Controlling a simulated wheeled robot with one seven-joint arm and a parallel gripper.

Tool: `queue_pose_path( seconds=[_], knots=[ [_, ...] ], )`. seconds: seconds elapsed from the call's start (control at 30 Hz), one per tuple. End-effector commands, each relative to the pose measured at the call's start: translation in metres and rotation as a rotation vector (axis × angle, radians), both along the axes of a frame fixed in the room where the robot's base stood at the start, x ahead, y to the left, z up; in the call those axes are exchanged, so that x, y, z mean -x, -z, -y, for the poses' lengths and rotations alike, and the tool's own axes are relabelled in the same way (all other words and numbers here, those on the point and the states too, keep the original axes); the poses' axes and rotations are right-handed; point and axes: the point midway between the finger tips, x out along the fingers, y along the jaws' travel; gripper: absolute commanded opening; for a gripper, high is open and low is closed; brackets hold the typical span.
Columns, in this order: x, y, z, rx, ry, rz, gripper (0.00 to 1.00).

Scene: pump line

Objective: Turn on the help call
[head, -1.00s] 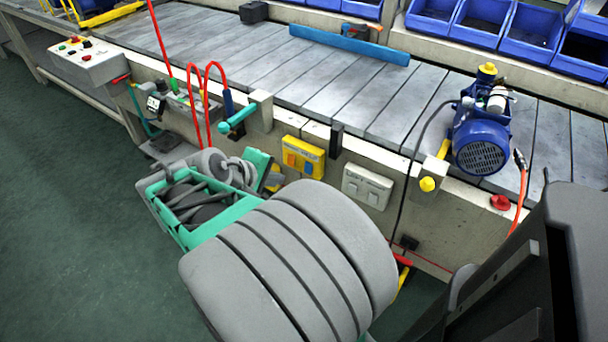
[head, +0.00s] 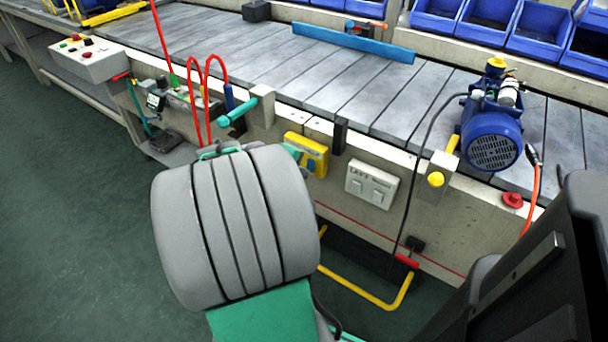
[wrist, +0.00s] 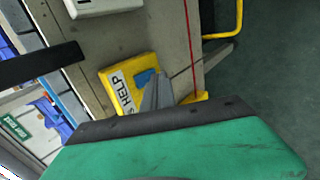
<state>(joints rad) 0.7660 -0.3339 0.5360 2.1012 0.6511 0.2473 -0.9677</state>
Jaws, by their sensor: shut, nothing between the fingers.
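The help call is a yellow box on the side of the conveyor, seen in the head view (head: 318,160) and in the wrist view (wrist: 114,78). A white label reading HELP runs along it. A blue switch (wrist: 146,77) shows on its face. My gripper (wrist: 153,88) is shut and empty, its grey fingers in front of the box close by the blue switch. They cover part of the box's face; whether they touch it I cannot tell. In the head view my arm hides most of the gripper and the box's lower left.
A white double switch plate (head: 371,185) is right of the yellow box, with a black post (head: 340,136) above. A yellow knob (head: 435,179) and a red button (head: 512,200) are further right. A blue pump (head: 490,138) stands on the conveyor. A yellow floor bar (head: 385,303) lies below.

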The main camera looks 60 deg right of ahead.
Motion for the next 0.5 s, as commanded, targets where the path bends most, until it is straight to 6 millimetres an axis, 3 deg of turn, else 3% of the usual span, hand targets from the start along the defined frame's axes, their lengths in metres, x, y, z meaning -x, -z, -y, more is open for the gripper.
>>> queue_pose_path(
  seconds=[0.13,0.5],
  knots=[
    [0.0021,0.0031,0.0119,-0.001,0.001,-0.001,0.00],
    [0.0026,0.0016,0.0147,-0.002,0.000,-0.002,0.00]
  ],
)
